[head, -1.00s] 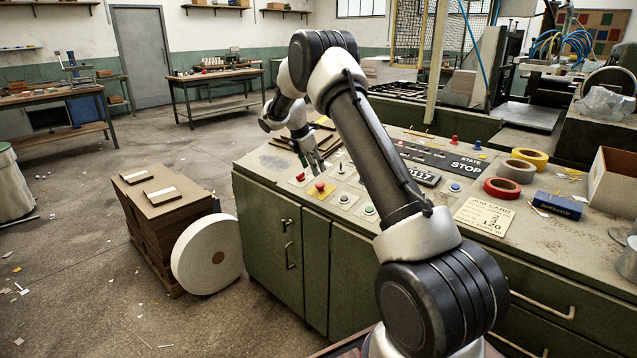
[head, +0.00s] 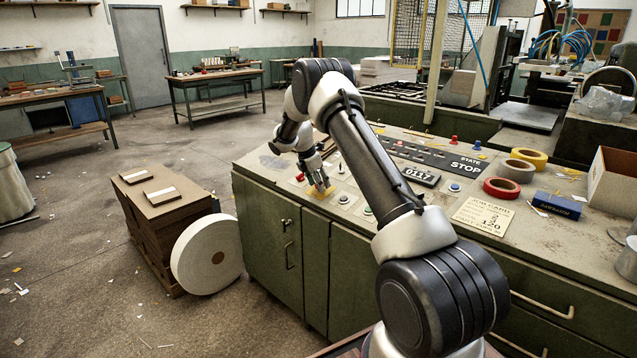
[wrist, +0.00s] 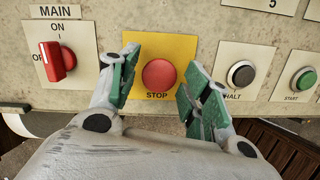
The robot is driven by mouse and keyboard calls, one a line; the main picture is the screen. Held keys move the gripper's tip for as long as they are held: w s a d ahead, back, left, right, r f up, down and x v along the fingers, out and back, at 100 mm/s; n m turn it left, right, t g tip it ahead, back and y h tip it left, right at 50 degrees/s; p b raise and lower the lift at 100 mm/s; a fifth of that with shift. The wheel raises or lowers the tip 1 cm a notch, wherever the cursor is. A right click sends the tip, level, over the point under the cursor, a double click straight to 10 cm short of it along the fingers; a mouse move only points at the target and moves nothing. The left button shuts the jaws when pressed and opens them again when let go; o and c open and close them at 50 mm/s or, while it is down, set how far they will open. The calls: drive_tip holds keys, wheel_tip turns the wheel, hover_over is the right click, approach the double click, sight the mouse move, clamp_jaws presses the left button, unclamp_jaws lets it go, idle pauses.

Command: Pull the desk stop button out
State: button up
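The desk stop button is a red mushroom knob (wrist: 159,74) on a yellow plate marked STOP (wrist: 177,45), in the middle of the wrist view. My gripper (wrist: 158,84) is open, with one green-padded finger on each side of the knob. Both fingers appear apart from it, with yellow showing between. In the head view my gripper (head: 320,190) is down over the yellow plate (head: 312,196) on the desk panel and hides the knob.
A red MAIN rotary switch (wrist: 57,62) is left of the plate. A black HALT button (wrist: 241,75) and a green START button (wrist: 304,79) are to the right. Tape rolls (head: 501,188) and a job card (head: 484,215) lie farther right on the desk.

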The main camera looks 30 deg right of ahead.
clamp_jaws()
drive_tip(key=shift+a+r, duration=0.1)
drive_tip(key=shift+r, duration=0.55)
drive_tip(key=shift+o, duration=2)
unclamp_jaws()
drive_tip(key=shift+a+r, duration=0.1)
drive_tip(key=v, duration=1.1)
drive_tip(key=shift+r, duration=0.4)
drive_tip(key=shift+a, duration=0.15)
